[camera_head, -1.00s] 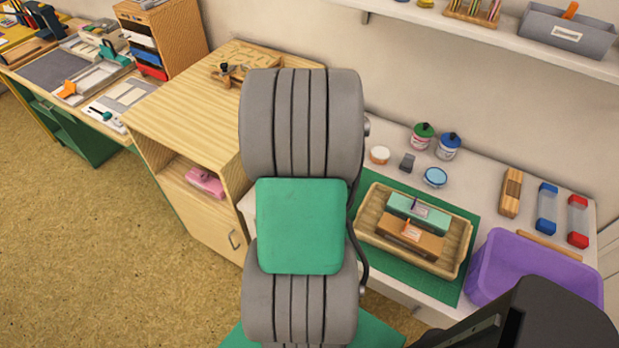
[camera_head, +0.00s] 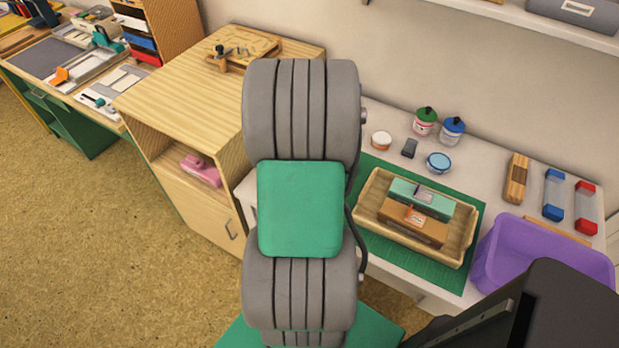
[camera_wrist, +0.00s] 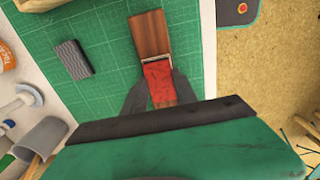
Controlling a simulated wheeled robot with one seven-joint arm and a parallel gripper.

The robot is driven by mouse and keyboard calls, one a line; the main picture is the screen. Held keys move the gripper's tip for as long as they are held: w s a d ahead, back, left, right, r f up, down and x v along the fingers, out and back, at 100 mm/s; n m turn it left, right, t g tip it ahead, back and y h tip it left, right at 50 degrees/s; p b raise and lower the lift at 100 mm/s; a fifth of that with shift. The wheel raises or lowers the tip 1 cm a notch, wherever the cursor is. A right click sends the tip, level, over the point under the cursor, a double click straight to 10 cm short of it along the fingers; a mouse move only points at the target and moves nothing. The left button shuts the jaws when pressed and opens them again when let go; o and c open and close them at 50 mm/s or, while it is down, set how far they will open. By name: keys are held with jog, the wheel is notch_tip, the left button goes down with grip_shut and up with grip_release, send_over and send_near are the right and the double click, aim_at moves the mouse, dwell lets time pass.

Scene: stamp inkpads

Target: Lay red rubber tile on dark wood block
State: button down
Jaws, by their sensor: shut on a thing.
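The red rubber tile (camera_wrist: 159,82) is between the two dark fingers of my gripper (camera_wrist: 160,88) in the wrist view. The dark wood block (camera_wrist: 150,33) lies on a green gridded mat, just beyond the tile in the picture. A thin pale metallic edge shows where tile and block meet in the view. I cannot tell whether the tile touches the block or is above it. In the head view my grey and green arm fills the middle, and gripper, tile and block are hidden.
A dark grey ribbed block (camera_wrist: 73,58) lies on the mat (camera_wrist: 103,55) to the left. A grey cup (camera_wrist: 42,138) stands at lower left. In the head view, a wooden tray (camera_head: 459,241) with boxes and a purple bin (camera_head: 535,258) stand right of my arm.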

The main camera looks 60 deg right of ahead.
jog(key=c, duration=0.9)
grip_release()
notch_tip(320, 180, up, 8)
jog(key=shift+f, duration=0.1)
